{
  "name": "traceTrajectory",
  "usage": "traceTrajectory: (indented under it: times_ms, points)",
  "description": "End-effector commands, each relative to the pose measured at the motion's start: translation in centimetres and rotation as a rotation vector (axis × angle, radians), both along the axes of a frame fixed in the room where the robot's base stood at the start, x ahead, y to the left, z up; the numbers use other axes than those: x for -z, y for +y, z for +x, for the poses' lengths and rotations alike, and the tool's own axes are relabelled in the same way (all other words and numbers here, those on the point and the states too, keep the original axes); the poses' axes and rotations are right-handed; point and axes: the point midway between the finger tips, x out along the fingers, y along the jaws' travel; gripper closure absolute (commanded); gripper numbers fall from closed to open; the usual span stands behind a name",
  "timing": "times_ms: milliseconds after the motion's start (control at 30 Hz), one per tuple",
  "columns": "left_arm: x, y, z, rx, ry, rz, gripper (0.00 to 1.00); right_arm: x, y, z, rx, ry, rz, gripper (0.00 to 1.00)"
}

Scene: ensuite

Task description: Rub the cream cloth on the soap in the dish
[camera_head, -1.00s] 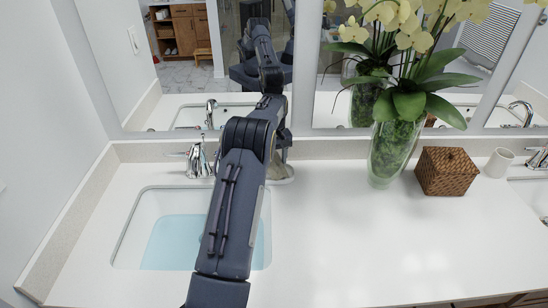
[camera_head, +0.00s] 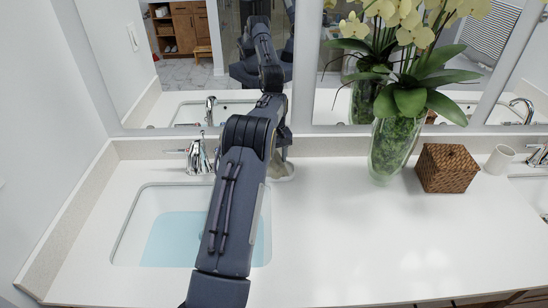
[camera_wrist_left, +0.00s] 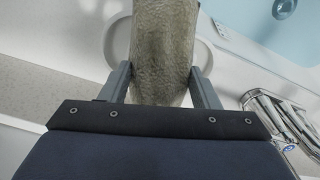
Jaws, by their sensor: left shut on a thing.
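The cream cloth (camera_wrist_left: 165,48) looks grey-beige in the left wrist view and hangs between the two fingers of my left gripper (camera_wrist_left: 162,88). The gripper is shut on it. In the head view my left gripper (camera_head: 280,142) is partly hidden behind my own arm, over the counter behind the basin. The pale rim of the dish (camera_wrist_left: 204,57) shows on both sides of the cloth in the wrist view. The dish (camera_head: 287,174) is also partly visible in the head view. The soap is hidden by the cloth, so contact with it cannot be told. My right gripper is not in view.
A basin (camera_head: 145,215) with blue water lies in front left, with a chrome faucet (camera_head: 199,158) behind it. A glass vase with orchids (camera_head: 392,150) and a woven box (camera_head: 447,168) stand to the right. The mirror (camera_head: 335,100) rises behind. The middle counter is clear.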

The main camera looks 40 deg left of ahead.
Motion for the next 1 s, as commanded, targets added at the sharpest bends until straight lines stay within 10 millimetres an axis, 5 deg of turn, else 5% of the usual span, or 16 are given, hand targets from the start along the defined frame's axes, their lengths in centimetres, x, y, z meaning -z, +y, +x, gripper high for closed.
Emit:
traceTrajectory:
  times_ms: [1000]
  points:
    - [0.83,0.0,-0.01,0.0,0.001,-0.001,0.62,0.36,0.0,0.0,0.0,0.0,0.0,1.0]
